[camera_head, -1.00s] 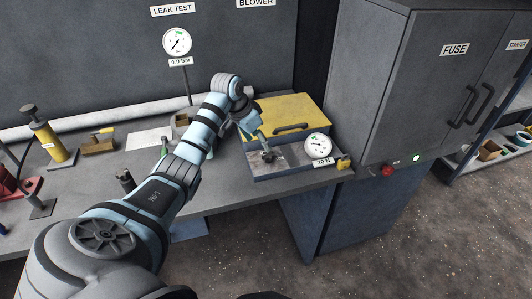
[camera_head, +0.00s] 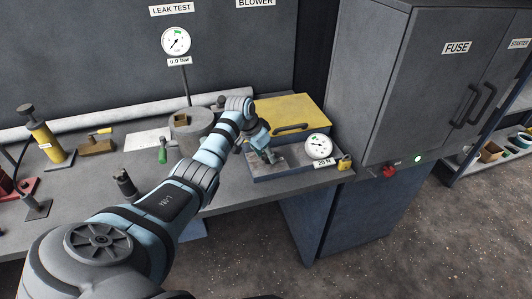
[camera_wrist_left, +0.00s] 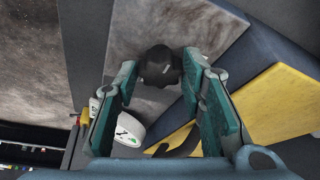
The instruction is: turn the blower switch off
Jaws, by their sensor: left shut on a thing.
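The sign reading BLOWER (camera_head: 255,3) is cut by the top edge of the head view. No switch shows below it within the picture. My left gripper (camera_head: 268,157) is low over the blue-edged tray (camera_head: 300,173) in front of the yellow lid (camera_head: 290,110). In the left wrist view a round black knob (camera_wrist_left: 160,66) sits between the fingertips of my left gripper (camera_wrist_left: 162,80), and the fingers are shut on it. The gripper hides the knob's base in the head view. My right gripper is not in view.
A white dial gauge (camera_head: 319,146) marked 20 N stands beside the tray. A grey cylinder (camera_head: 188,127) and green-handled tool (camera_head: 163,155) lie near my arm.

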